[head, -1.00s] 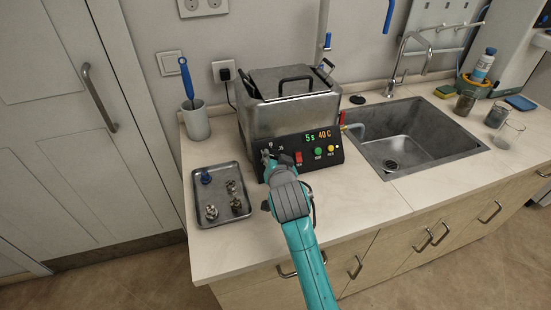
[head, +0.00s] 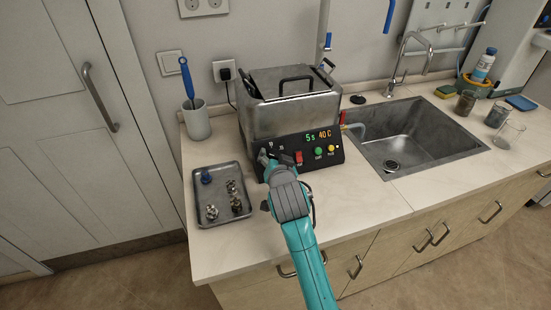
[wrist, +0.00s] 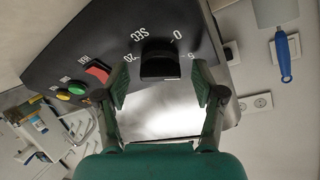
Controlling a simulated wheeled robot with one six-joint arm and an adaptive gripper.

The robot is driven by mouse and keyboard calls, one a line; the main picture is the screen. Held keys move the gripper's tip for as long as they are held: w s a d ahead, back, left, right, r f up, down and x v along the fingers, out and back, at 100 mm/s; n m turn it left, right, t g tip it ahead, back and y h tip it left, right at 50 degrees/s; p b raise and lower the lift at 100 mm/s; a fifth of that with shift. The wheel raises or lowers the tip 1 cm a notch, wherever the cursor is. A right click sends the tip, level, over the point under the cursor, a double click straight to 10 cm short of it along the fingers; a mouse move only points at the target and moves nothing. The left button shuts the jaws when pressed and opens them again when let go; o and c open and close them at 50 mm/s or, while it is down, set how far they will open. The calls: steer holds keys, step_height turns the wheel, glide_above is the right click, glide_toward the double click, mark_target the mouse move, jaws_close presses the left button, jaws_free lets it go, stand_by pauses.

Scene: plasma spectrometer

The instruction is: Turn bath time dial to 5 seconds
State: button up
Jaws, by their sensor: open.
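The bath time dial (wrist: 158,60) is a black knob on the dark slanted panel. The wrist view shows it upside down, with the marks 0, 5, 20 and SEC around it. My gripper (wrist: 160,88) is open, with one green-padded finger on each side of the dial and a gap to it on both sides. In the head view my gripper (head: 267,158) is at the panel's left end and hides most of the dial. The display (head: 318,136) reads 5 s and 40 C. The steel bath (head: 290,110) has its lid on.
A red switch (head: 298,157), a green button (head: 318,153) and a yellow button (head: 331,149) sit right of the dial. A metal tray (head: 222,218) with small parts lies at left. A cup (head: 196,122) holds a blue-handled tool. The sink (head: 405,160) is at right.

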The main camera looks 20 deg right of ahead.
steer(key=v, duration=1.2)
steer(key=shift+f, duration=0.1)
